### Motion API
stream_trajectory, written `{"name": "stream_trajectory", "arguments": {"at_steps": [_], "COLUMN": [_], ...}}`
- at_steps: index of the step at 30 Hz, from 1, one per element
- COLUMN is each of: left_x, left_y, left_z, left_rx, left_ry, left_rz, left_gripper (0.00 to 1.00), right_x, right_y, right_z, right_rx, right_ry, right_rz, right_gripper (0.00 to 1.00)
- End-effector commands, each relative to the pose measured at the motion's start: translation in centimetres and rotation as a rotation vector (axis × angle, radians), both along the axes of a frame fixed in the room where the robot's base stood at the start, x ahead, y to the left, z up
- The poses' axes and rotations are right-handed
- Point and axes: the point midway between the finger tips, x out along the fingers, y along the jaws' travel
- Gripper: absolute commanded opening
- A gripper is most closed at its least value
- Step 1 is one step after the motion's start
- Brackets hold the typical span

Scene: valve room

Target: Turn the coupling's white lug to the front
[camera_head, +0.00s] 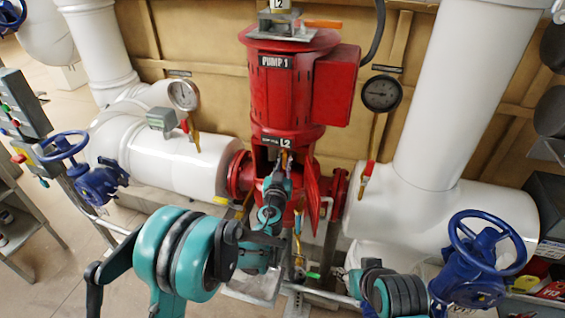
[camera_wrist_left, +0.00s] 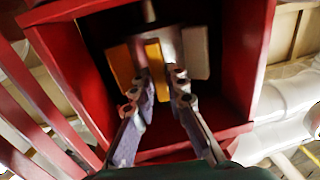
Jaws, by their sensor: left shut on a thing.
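The coupling (camera_wrist_left: 168,40) sits inside the red open-fronted housing of the pump, seen close in the left wrist view. It carries an orange lug (camera_wrist_left: 122,68) at the left, a yellow lug (camera_wrist_left: 156,62) in the middle and a pale grey-white lug (camera_wrist_left: 195,52) at the right. My left gripper (camera_wrist_left: 163,78) reaches into the opening, its fingertips closed on either side of the yellow lug. The white lug lies just right of the right finger. In the head view my left gripper (camera_head: 283,160) is inside the opening below the motor, and hides most of the coupling. My right gripper is not seen.
The red housing walls (camera_wrist_left: 254,60) surround the fingers closely. A narrow red door (camera_head: 313,197) hangs open at the right. White pipes (camera_head: 195,150) flank the pump, with blue handwheels (camera_head: 477,238) at both sides. Gauges (camera_head: 381,93) hang on the wall behind.

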Motion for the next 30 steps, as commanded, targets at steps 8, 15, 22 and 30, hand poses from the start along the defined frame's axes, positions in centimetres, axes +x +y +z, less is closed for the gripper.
{"name": "stream_trajectory", "arguments": {"at_steps": [8, 15, 22, 30], "left_x": [0.0, 0.0, -1.1, -6.7], "left_y": [0.0, 0.0, 0.2, 1.2], "left_z": [0.0, 0.0, 0.0, 0.0], "left_rx": [0.0, 0.0, 0.0, 0.0], "left_ry": [0.0, 0.0, 0.0, 0.0], "left_rz": [-0.001, -0.001, -0.002, -0.003], "left_gripper": [0.26, 0.34, 0.34, 0.34], "right_x": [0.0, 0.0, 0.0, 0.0], "right_y": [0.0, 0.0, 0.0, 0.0], "right_z": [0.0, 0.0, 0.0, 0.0], "right_rx": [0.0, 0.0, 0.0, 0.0], "right_ry": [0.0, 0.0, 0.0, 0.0], "right_rz": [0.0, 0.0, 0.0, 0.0], "right_gripper": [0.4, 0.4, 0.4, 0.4]}}
